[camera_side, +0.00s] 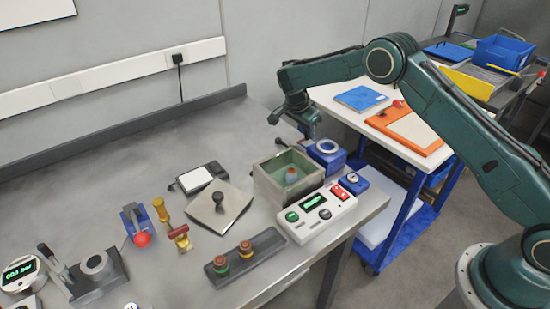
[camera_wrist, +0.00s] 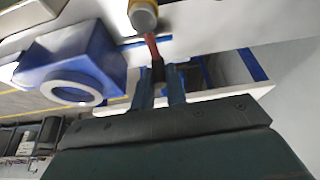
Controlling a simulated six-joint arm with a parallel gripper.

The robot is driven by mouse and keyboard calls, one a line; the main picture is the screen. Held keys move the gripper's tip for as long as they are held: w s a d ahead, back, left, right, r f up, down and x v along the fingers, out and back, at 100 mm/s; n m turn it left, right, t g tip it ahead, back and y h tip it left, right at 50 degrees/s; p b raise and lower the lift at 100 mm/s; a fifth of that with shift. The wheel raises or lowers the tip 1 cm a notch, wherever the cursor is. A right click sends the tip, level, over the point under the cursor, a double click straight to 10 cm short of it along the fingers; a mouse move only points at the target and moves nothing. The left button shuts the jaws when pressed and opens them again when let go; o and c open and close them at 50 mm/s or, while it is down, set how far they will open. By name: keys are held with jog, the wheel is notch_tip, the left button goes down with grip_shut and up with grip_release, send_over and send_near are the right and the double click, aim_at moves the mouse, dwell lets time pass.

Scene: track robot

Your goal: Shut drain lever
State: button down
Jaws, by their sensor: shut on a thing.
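The drain lever (camera_wrist: 152,46) is a red handle with a dark end, running from a grey and yellow round fitting (camera_wrist: 143,14) in the wrist view. My gripper (camera_wrist: 160,76) is shut on its dark end, with one blue-grey finger on each side. In the side view my gripper (camera_side: 309,129) is low behind the open grey-green tank (camera_side: 268,187), near its back right corner. A small blue and reddish float (camera_side: 291,175) shows inside the tank.
A blue block with a pale ring (camera_side: 326,152) stands close to my gripper and also shows in the wrist view (camera_wrist: 75,62). A white control box (camera_side: 315,213) sits in front of the tank. A trolley (camera_side: 395,125) stands beyond the bench edge. The bench's back left is clear.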

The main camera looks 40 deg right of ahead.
jog(key=shift+s+m, duration=0.15)
jog(key=shift+m, duration=0.15)
jog(key=c, duration=1.4)
grip_release()
jog(key=shift+r, duration=0.1)
jog(key=v, duration=1.1)
jog(key=shift+a+r, duration=0.15)
jog(key=shift+r, duration=0.2)
